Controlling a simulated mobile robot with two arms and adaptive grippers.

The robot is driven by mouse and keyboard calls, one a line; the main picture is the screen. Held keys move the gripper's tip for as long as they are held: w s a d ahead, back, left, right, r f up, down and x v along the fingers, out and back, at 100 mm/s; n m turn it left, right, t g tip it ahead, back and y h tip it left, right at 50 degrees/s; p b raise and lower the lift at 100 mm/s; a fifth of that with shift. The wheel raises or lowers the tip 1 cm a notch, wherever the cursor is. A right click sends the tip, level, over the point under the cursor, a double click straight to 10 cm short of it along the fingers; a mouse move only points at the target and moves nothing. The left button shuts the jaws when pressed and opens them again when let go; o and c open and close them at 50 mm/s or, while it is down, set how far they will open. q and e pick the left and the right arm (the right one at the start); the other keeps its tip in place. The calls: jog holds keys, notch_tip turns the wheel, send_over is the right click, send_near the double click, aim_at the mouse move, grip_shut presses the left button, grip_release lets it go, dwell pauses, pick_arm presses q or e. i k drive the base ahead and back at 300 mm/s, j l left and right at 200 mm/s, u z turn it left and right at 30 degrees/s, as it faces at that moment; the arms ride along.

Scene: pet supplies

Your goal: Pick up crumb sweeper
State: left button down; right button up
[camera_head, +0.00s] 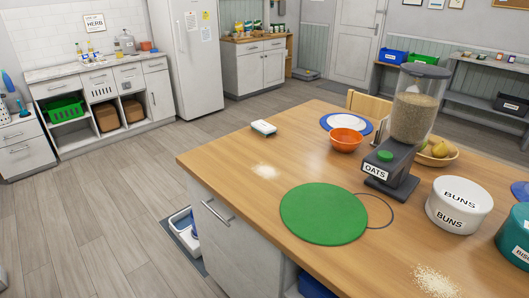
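A small white block-like object with a dark green lower edge (263,127) lies near the far left edge of the wooden island top. It looks like the crumb sweeper, though it is too small to be certain. Nothing covers it and nothing touches it apart from the tabletop. Neither my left gripper nor my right gripper shows in the head view.
On the wooden island (235,165) stand a round green mat (324,214), an orange bowl (346,142), a tall oats dispenser (411,115), a buns tin (459,209) and a teal tin (513,240). Crumbs (267,171) lie front-left. Tabletop around the white object is clear.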

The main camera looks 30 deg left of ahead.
aim_at(262, 127)
jog(key=j+z, duration=0.2)
jog(key=z, duration=0.15)
jog(key=j+z, duration=0.2)
jog(key=z, duration=0.2)
jog(key=k+j+z, duration=0.15)
jog(key=j, duration=0.3)
jog(key=k+j+z, duration=0.2)
jog(key=j, duration=0.25)
jog(key=k+j+z, duration=0.15)
jog(key=j, duration=0.25)
jog(key=k+j+z, duration=0.15)
jog(key=k+j, duration=0.2)
